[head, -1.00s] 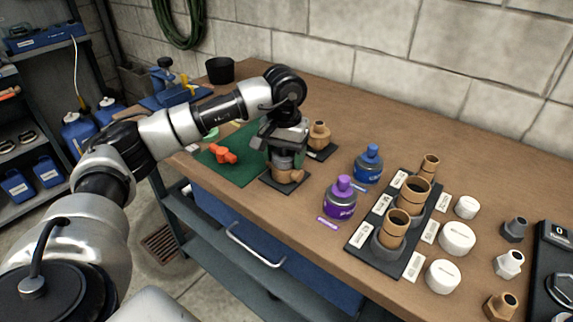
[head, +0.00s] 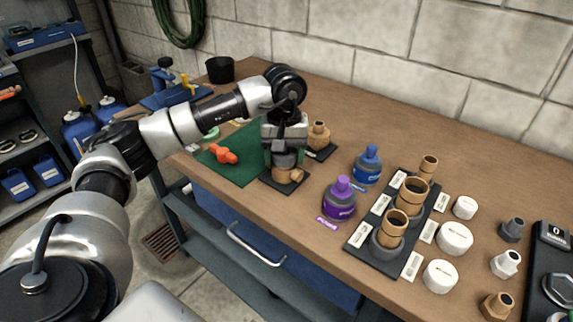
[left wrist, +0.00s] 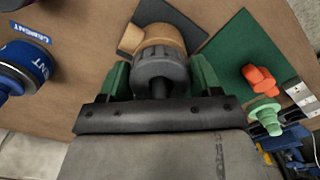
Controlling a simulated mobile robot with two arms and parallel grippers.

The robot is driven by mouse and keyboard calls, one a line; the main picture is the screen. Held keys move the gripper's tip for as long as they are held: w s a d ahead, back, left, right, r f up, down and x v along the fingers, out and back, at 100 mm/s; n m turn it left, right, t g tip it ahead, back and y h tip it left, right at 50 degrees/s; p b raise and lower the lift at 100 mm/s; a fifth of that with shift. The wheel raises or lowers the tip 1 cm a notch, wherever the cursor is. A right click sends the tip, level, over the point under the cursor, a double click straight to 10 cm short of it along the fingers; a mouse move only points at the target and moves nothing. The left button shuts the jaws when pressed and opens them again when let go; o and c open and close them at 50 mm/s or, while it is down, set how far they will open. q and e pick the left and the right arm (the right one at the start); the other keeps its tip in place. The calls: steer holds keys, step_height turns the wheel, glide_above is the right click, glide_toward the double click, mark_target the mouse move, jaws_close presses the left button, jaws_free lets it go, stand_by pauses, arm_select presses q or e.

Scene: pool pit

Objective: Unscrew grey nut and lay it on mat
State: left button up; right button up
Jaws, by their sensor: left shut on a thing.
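The grey nut (left wrist: 160,70) sits at the top of a tan fitting (left wrist: 158,38) in the left wrist view. My left gripper (left wrist: 160,82) is shut on the nut, with a green-padded finger on each side of it. In the head view my left gripper (head: 285,148) points down over the fitting (head: 287,175), which stands on a dark base plate (head: 268,181). Whether the nut is still threaded on cannot be seen. The green mat (head: 236,172) lies just left of the fitting and carries an orange part (head: 223,153). My right gripper is out of view.
A second tan fitting (head: 319,133) stands behind right of the gripper. A purple bottle (head: 340,199) and a blue bottle (head: 368,166) stand to the right, before a dark rack (head: 373,258) of tan pipes. White caps (head: 455,238) stand farther right. The mat's front part is bare.

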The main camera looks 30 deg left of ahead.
arm_select(q)
steer(key=shift+r+p, duration=2.1)
steer(key=shift+r, duration=1.2)
steer(key=shift+d, duration=0.1)
